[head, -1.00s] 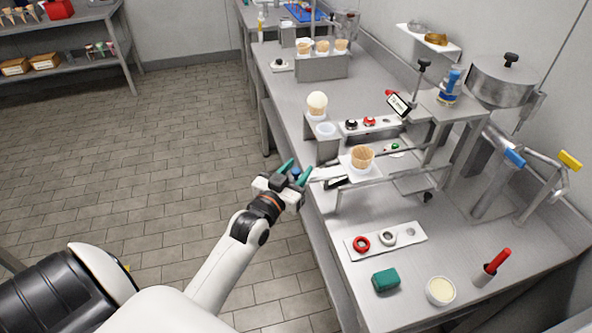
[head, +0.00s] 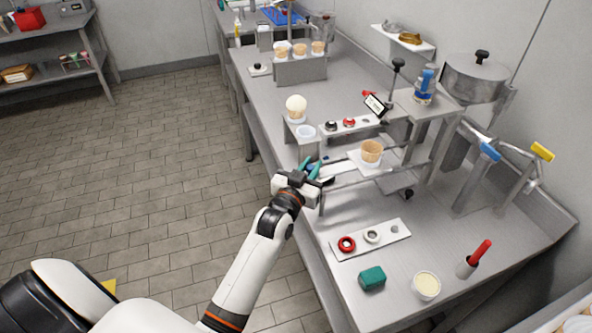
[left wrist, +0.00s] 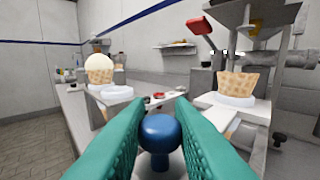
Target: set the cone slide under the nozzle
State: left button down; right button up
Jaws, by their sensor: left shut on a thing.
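My left gripper (head: 314,169) has its teal fingers closed around the blue knob (left wrist: 160,132) of the cone slide. The slide's white plate (head: 358,165) lies between the rails of the steel frame and carries an empty waffle cone (head: 371,150). In the left wrist view the cone (left wrist: 237,84) stands upright in its white holder (left wrist: 232,101). The nozzle (left wrist: 247,38) hangs under a steel funnel, above and slightly right of the cone in that view. The head view hides the nozzle's tip. My right gripper is not in view.
A scooped cone (head: 296,104) stands left of the frame. A strip with rings (head: 372,238), a green block (head: 372,279), a cream tub (head: 426,286) and a red-handled tool (head: 474,258) lie on the near bench. A steel pot (head: 474,80) and blue and yellow handles stand right.

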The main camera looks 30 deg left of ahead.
pick_arm(q)
jog(key=c, duration=1.3)
grip_release()
jog(key=shift+s, duration=0.1)
jog(key=shift+s+d+b, duration=0.15)
jog(key=shift+s+b, duration=0.15)
jog(key=shift+s, duration=1.7)
jog(key=shift+s+d+b, duration=0.15)
jog(key=shift+s+b, duration=0.2)
jog(key=shift+s, duration=1.6)
jog(key=shift+s+d+b, duration=0.15)
jog(key=shift+s+b, duration=0.15)
jog(key=shift+s, duration=1.7)
